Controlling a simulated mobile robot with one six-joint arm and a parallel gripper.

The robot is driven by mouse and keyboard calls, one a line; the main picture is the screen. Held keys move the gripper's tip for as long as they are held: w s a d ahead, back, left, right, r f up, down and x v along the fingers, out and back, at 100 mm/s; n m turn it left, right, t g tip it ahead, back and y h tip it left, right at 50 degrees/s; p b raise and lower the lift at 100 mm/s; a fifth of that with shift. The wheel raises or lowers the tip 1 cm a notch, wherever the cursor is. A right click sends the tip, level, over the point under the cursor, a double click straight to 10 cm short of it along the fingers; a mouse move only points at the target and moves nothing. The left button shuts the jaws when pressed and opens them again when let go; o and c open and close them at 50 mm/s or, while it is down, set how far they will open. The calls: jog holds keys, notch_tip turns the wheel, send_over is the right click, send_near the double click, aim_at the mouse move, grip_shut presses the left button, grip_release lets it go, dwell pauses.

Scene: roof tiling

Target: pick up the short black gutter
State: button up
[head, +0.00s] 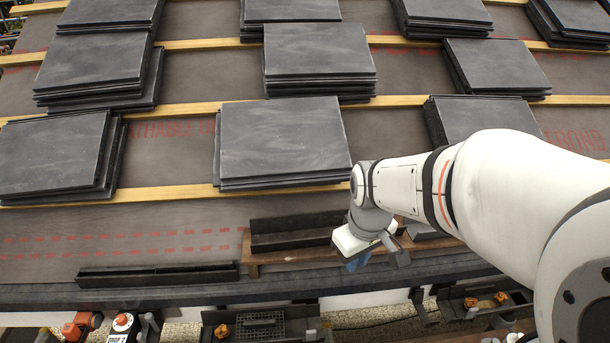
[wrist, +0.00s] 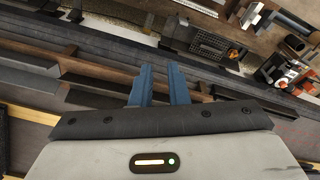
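Two black gutter lengths show in the head view. One black gutter (head: 157,275) lies along the roof's lower edge at left. Another black gutter (head: 292,231) lies on a brown wooden board just left of my gripper (head: 358,262), its right end hidden behind my gripper. I cannot tell for sure which is the short one. In the wrist view, my gripper (wrist: 160,68) shows two blue fingers with a gap between them and nothing held. They hang over dark strips near the eave. A dark trough-like piece (wrist: 95,97) shows left of the fingers there.
Stacks of dark tiles (head: 285,143) rest on wooden battens (head: 170,194) above. The brown board (head: 300,257) runs along the eave. Below stand a black tray (head: 262,325) and an orange-and-black tool (head: 82,325). The membrane at lower left is clear.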

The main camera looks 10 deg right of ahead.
jog(key=w+f+n, duration=0.4)
jog(key=w, duration=0.4)
jog(key=w+f+n, duration=0.3)
jog(key=w+n, duration=0.1)
jog(key=w, duration=0.4)
jog(key=n+t+b, duration=0.1)
jog(key=n, duration=0.4)
send_over(329, 238)
jog(key=s, duration=0.2)
jog(key=s+x, duration=0.2)
jog(key=x, duration=0.4)
jog(key=shift+n, duration=0.5)
jog(key=x, duration=0.2)
jog(key=b+x, duration=0.1)
jog(key=x, duration=0.1)
jog(key=shift+w+f, duration=0.15)
jog(key=shift+w, duration=0.3)
jog(key=b+x, duration=0.1)
jog(key=x, duration=0.4)
jog(key=shift+c, duration=0.3)
grip_shut()
